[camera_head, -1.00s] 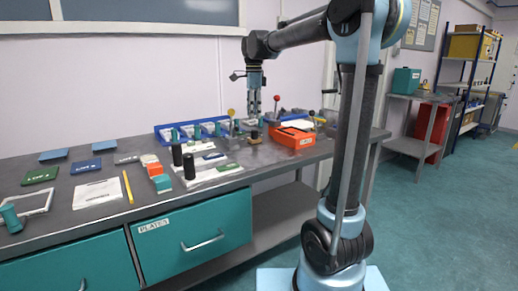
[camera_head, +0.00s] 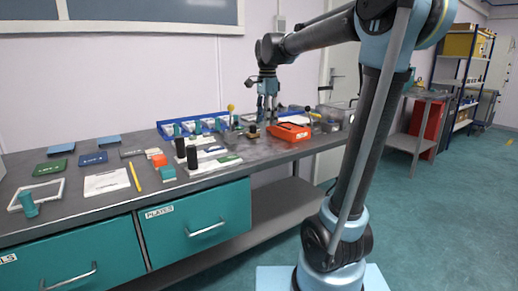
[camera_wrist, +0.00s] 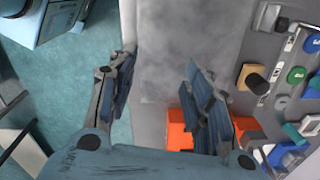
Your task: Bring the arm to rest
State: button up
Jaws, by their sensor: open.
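My gripper (camera_head: 267,104) hangs from my arm above the right part of the grey workbench (camera_head: 110,208). It points down, near the orange tray (camera_head: 290,132). In the wrist view my gripper (camera_wrist: 165,85) shows its two fingers well apart, with nothing between them. Below the fingers lie bare bench top and, partly hidden behind the right finger, the orange tray (camera_wrist: 180,135). Teal floor shows below the left finger.
A glass-sided box (camera_head: 333,116) is at the bench's right end. A side table (camera_head: 425,96) and shelves (camera_head: 465,65) stand further right.

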jog(key=s+d+f+n+t, duration=0.1)
jog(key=s+d+f+n, duration=0.6)
jog(key=s+f, duration=0.5)
jog(key=s+d+f+n, duration=0.6)
jog(key=s+d+f, duration=0.3)
jog(key=s+f, duration=0.4)
jog(key=shift+s+n+t, duration=0.4)
jog(key=shift+s, duration=0.4)
jog(key=shift+f, duration=0.1)
